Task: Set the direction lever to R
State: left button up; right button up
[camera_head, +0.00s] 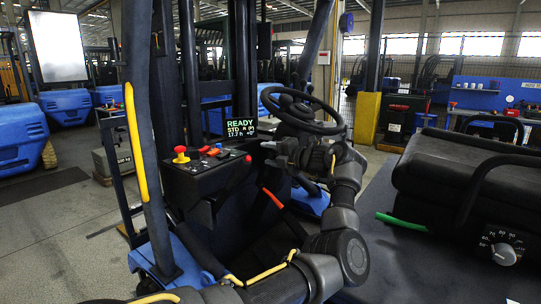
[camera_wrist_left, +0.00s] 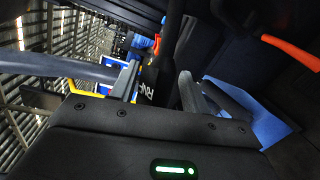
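The direction lever's dark housing with white R N F letters (camera_wrist_left: 150,88) shows in the left wrist view, between my left gripper's fingers. A small red piece (camera_wrist_left: 157,42) shows just beyond the letters; I cannot tell whether it is the lever's tip. The lever's position is not readable. My left gripper (camera_wrist_left: 158,88) has its two fingers apart, with no clear contact on the lever. In the head view my left gripper (camera_head: 277,150) is under the left side of the steering wheel (camera_head: 318,128), where the lever is hard to make out. My right gripper is not in view.
A console with a red knob (camera_head: 180,153) and a lit display (camera_head: 241,129) reading READY stands left of the wheel. An orange-red handle (camera_head: 272,198) is below my gripper. A black seat (camera_head: 470,180) with a green handle (camera_head: 400,221) is at the right.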

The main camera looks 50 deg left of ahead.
pick_arm(q)
jog(key=w+d+r+b, duration=0.1)
jog(key=d+b, duration=0.2)
jog(key=d, duration=0.7)
jog(key=shift+d+r, duration=0.15)
jog(key=shift+d, duration=0.2)
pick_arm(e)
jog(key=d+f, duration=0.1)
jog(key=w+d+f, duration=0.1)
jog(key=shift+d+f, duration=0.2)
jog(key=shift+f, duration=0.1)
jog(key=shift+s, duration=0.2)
